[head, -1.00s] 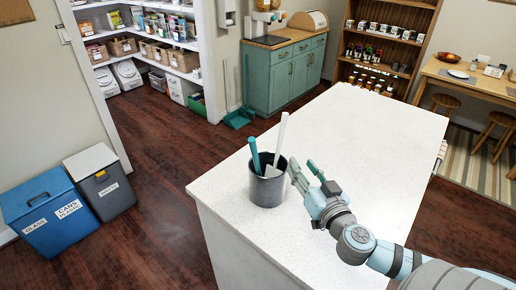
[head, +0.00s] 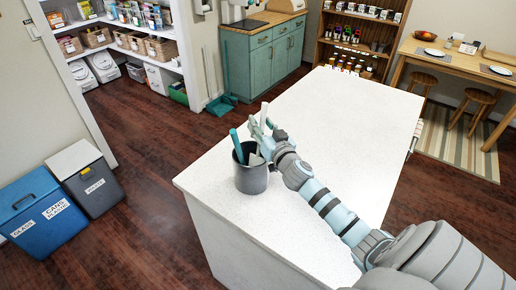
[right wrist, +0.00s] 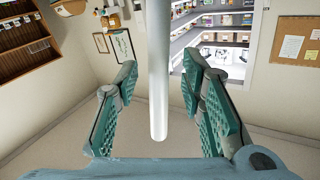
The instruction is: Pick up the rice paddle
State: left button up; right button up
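A dark grey utensil cup (head: 251,179) stands near the left edge of the white counter. It holds a teal-handled utensil (head: 236,147) leaning left and a white utensil (head: 264,112) with a long handle, which I take for the rice paddle. Lower parts are hidden in the cup. My right gripper (head: 262,128) is above the cup rim at the white handle. In the right wrist view the white handle (right wrist: 159,80) stands between the two open teal fingers (right wrist: 160,72), with gaps on both sides. My left gripper is not in view.
The white counter (head: 345,125) is otherwise clear to the right of the cup. Blue and grey bins (head: 42,212) stand on the floor at left. A teal cabinet (head: 262,65) and a wooden shelf stand at the back.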

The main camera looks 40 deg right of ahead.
jog(key=shift+s, duration=0.1)
grip_shut()
